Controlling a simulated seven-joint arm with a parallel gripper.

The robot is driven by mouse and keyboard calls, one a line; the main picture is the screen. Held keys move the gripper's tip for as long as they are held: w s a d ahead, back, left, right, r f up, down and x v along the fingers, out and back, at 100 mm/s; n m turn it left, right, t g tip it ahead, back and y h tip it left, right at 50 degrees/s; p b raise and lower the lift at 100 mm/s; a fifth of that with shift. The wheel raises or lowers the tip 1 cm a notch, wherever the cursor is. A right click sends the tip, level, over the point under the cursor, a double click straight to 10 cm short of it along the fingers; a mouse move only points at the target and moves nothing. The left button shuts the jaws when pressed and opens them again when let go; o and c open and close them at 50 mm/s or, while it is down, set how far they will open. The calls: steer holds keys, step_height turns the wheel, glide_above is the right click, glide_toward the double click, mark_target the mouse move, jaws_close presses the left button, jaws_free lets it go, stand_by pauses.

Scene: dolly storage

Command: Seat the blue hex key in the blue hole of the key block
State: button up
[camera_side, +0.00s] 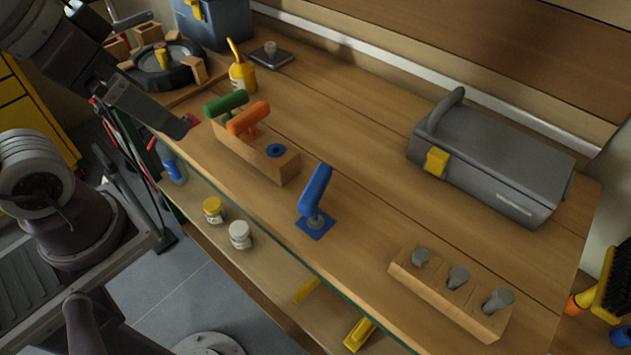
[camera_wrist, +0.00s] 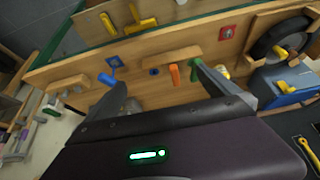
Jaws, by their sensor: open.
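The blue hex key (camera_side: 314,190) stands slightly tilted on a blue square pad (camera_side: 316,226) on the bench. It also shows at the left in the wrist view (camera_wrist: 107,79). The wooden key block (camera_side: 285,168) lies up and left of it, with a green key (camera_side: 226,104) and an orange key (camera_side: 247,118) in it. The blue hole (camera_side: 276,150) at its near right end is empty. My gripper (camera_side: 186,124) is left of the block, apart from it. In the wrist view, my gripper (camera_wrist: 158,75) has its fingers spread, with nothing between them.
A grey toolbox (camera_side: 500,160) stands at the back right. A wooden block with several grey knobs (camera_side: 435,290) lies at the front right. A yellow oil can (camera_side: 242,76) stands behind the key block. The bench between toolbox and key block is clear.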

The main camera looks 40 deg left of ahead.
steer(key=w+d+m+g, duration=0.2)
steer(key=w+d+m, duration=0.2)
steer(key=w, duration=0.1)
steer(key=m+g, duration=0.4)
steer(key=m, duration=0.6)
glide_above(316, 183)
step_height(316, 183, down, 7)
steer(key=shift+r, duration=0.2)
step_height(316, 183, down, 7)
steer(key=shift+f, duration=0.1)
steer(key=shift+c, duration=0.4)
steer(key=c, duration=1.4)
steer(key=shift+r, duration=1.55)
steer(key=shift+r, duration=0.1)
